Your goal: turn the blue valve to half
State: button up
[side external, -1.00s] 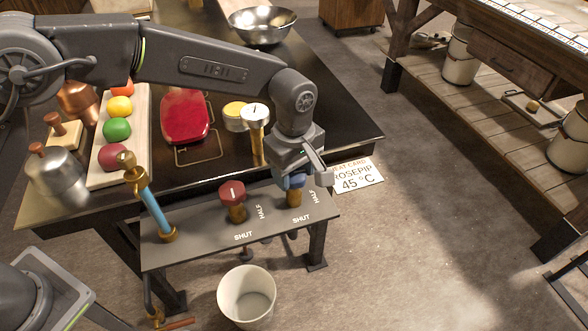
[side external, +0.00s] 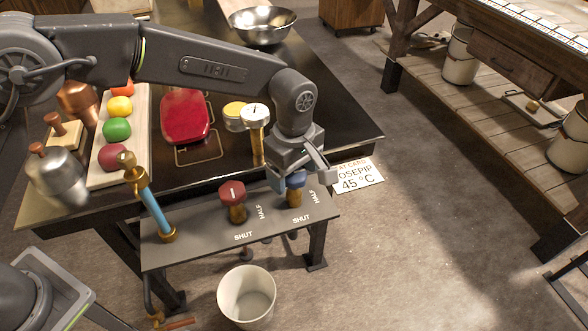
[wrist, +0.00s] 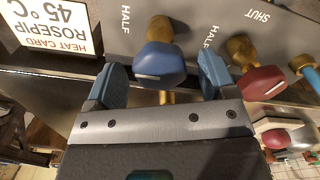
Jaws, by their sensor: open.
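The blue valve (side external: 294,181) is a blue knob on a brass stem near the right end of the grey bench, with HALF to its right and SHUT in front. I cannot tell which label the line points at. My gripper (side external: 303,180) is over the valve in the side view, partly hiding the knob. In the wrist view my gripper (wrist: 162,78) is open, fingers apart.
The red valve (side external: 233,195) stands left of the blue one, near the right finger in the wrist view. A blue-handled brass lever (side external: 154,208) is at the bench's left end. A white-topped brass post (side external: 256,118) rises behind. A white bucket (side external: 246,293) is on the floor in front.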

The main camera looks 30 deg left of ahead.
aim_at(294, 173)
notch_tip(294, 173, up, 14)
dwell(0.6)
jog(key=shift+f, duration=0.1)
jog(key=s+a+r+m+t, duration=0.1)
jog(key=s+a+r+m, duration=0.25)
jog(key=a, duration=0.35)
jog(key=s+a+r+m+t, duration=0.1)
jog(key=s+a+r+m, duration=0.3)
jog(key=a, duration=0.4)
jog(key=s+a+f+m+t, duration=0.1)
jog(key=s+a+f+m, duration=0.1)
jog(key=s+a, duration=0.3)
jog(key=s+a+f+m+t, duration=0.2)
jog(key=s+a+f+m, duration=0.1)
jog(key=s, duration=0.8)
jog(key=shift+a+f+m+t, duration=0.3)
jog(key=shift+a+m, duration=0.25)
jog(key=shift+a, duration=0.5)
